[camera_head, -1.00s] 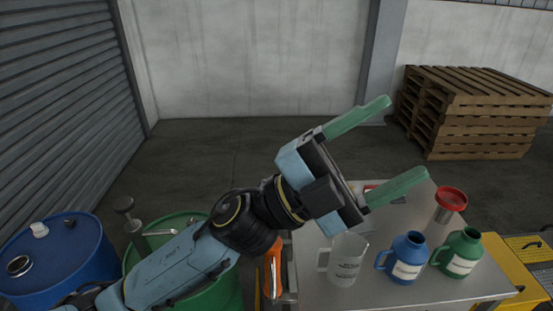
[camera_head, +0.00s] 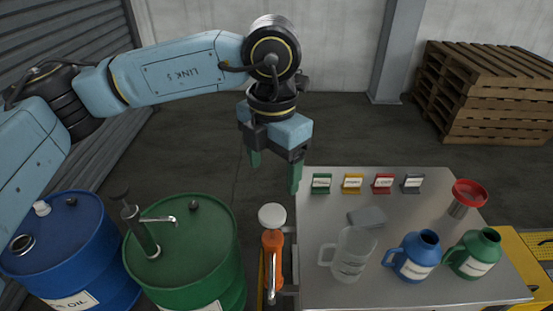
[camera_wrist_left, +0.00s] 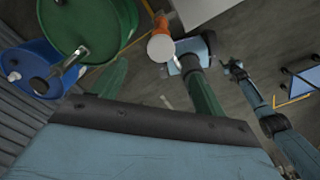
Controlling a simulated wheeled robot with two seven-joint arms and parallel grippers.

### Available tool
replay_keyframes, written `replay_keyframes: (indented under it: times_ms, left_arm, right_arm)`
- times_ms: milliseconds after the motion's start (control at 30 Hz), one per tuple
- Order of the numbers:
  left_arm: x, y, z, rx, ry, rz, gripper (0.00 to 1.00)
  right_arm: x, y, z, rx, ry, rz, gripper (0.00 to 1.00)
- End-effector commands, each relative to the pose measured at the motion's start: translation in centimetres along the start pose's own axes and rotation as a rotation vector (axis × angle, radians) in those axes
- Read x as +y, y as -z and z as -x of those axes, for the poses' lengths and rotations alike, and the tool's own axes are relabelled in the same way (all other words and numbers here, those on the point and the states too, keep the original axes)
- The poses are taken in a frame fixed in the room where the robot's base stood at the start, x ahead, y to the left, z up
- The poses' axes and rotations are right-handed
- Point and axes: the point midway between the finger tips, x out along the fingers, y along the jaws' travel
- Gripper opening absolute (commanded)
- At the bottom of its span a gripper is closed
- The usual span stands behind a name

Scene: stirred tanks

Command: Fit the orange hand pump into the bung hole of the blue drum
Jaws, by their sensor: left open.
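The orange hand pump (camera_head: 272,262) stands upright beside the table's left edge, with a pale round knob (camera_head: 272,216) on top. The pump also shows in the left wrist view (camera_wrist_left: 161,26). My left gripper (camera_head: 275,178) is open and empty, its green fingers pointing down above and behind the knob, apart from it. The fingers also show in the left wrist view (camera_wrist_left: 155,82). The blue drum (camera_head: 72,262) stands at far left; its open, ringed bung hole (camera_head: 21,244) is near the left of the lid.
The metal table (camera_head: 318,215) holds a clear jug (camera_head: 352,258), a blue jug (camera_head: 413,260), a green jug (camera_head: 474,256), a red funnel (camera_head: 467,195) and several labelled stands.

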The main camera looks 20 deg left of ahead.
Motion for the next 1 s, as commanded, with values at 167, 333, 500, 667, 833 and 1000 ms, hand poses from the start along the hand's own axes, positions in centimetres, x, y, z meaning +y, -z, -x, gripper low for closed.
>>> replay_keyframes:
  times_ms: [167,333,500,667,833,1000]
  left_arm:
    - [-0.1,0.1,-2.9,0.005,0.006,-0.003,0.73]
    - [-0.2,0.1,-6.3,0.005,0.007,-0.005,0.73]
    - [-0.2,0.1,-9.4,0.004,0.008,-0.004,0.73]
    - [-0.3,0.1,-11.5,0.003,0.008,-0.005,0.73]
    - [-0.3,0.1,-12.5,0.001,0.007,-0.005,0.73]
    - [-0.3,0.1,-12.7,0.000,0.008,-0.006,0.73]
  right_arm:
    - [0.0,-0.2,0.3,-0.003,0.001,0.000,0.58]
    - [0.0,-0.2,0.6,-0.004,0.001,0.000,0.58]
    - [0.0,-0.2,0.9,-0.004,0.001,0.001,0.58]
    - [0.0,-0.2,1.0,-0.004,0.001,0.001,0.58]
    - [0.0,-0.1,1.1,-0.004,0.001,0.001,0.58]
    - [0.0,-0.1,1.1,-0.003,0.000,0.001,0.58]
